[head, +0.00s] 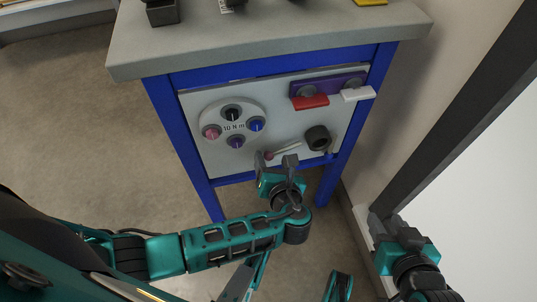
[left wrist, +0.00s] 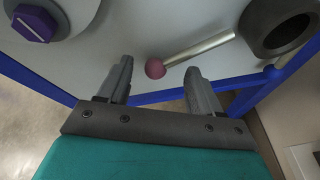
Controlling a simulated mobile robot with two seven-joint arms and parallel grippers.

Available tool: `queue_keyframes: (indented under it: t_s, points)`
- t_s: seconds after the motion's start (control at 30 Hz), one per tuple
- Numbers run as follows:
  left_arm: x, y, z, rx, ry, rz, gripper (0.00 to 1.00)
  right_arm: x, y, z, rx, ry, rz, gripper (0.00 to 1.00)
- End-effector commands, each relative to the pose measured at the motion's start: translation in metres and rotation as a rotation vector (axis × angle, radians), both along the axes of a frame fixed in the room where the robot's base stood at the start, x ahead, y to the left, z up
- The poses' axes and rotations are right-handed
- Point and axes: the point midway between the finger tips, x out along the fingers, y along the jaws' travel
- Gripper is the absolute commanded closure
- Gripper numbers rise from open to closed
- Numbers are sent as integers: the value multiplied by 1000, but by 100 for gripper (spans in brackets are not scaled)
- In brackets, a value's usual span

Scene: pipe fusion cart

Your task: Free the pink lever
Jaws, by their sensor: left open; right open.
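The pink lever is a pale metal rod (head: 287,148) with a pink ball knob on the white panel of the blue-framed cart. In the left wrist view the rod (left wrist: 200,47) slants up to the right from the knob (left wrist: 155,69) towards a dark hollow cylinder (left wrist: 278,25). My left gripper (head: 275,161) is open in front of the panel's lower edge. In the wrist view its two fingers stand either side of the knob, not closed on it. My right gripper (head: 388,222) is open and empty at the right, away from the panel.
A round plate (head: 233,114) with several coloured knobs is left of the lever. A purple bar with a red handle (head: 310,102) and a white handle (head: 357,93) is above right. The grey worktop (head: 270,40) overhangs the panel. A wall and dark frame stand right.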

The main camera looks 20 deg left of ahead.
Motion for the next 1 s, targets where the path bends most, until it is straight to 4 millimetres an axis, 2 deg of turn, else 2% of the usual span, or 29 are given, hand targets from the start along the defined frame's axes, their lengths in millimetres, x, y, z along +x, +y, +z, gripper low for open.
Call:
queue_keyframes:
  t_s: [0.53, 1.0]
  points:
    - [-2, -4, -2, 0, 0, 0, 35, 3, 2, 4, 7, -15, 3, 57]
    - [-2, -4, -2, 0, -1, 1, 80, 2, -1, -1, 0, -4, 0, 57]
